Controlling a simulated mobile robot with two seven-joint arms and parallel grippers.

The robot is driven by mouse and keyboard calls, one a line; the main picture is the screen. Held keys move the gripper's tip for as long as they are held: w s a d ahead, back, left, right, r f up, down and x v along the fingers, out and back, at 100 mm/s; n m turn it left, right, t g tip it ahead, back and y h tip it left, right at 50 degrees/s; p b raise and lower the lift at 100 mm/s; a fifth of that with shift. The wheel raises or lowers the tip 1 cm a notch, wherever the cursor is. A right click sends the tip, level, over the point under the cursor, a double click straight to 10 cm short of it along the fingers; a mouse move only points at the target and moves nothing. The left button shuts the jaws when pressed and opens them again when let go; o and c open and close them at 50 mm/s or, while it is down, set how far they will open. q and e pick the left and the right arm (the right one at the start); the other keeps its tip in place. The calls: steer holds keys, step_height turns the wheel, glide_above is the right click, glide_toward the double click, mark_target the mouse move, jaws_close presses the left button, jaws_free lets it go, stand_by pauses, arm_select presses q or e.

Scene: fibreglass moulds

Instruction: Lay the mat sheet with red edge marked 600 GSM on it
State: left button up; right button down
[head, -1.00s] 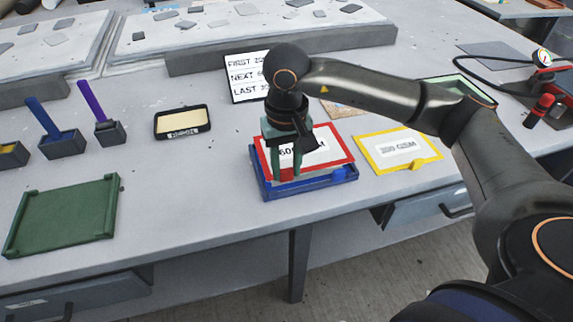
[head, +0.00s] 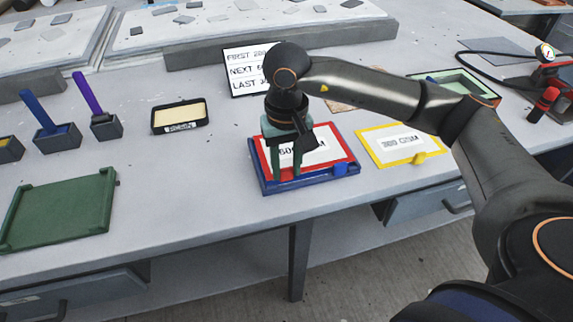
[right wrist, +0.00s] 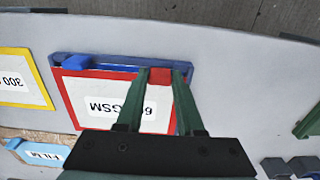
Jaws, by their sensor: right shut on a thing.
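The mat sheet with red edge (head: 328,150) has a white label reading 600 GSM, partly hidden by my gripper. It lies in or just over the blue tray (head: 325,182), roughly lined up with it; I cannot tell whether it rests fully flat. My right gripper (head: 286,174) is shut on the sheet's left part, fingers pointing down. In the right wrist view the fingers (right wrist: 160,74) pinch the red edge (right wrist: 66,98), and the blue tray (right wrist: 110,60) shows along the sheet's side. My left gripper is not in view.
A yellow-edged 300 GSM sheet (head: 401,143) lies just right. A green tray (head: 60,215) is at front left. A black tray (head: 181,128), brush holders (head: 57,139) and a sign (head: 247,75) stand behind. Bare table lies between the green and blue trays.

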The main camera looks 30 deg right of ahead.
stand_by(0.8)
steer(key=shift+f+b, duration=0.25)
steer(key=shift+b, duration=0.25)
steer(key=shift+f+b, duration=0.55)
steer(key=shift+b, duration=0.05)
stand_by(0.4)
steer(key=shift+c, duration=2.3)
jaws_free()
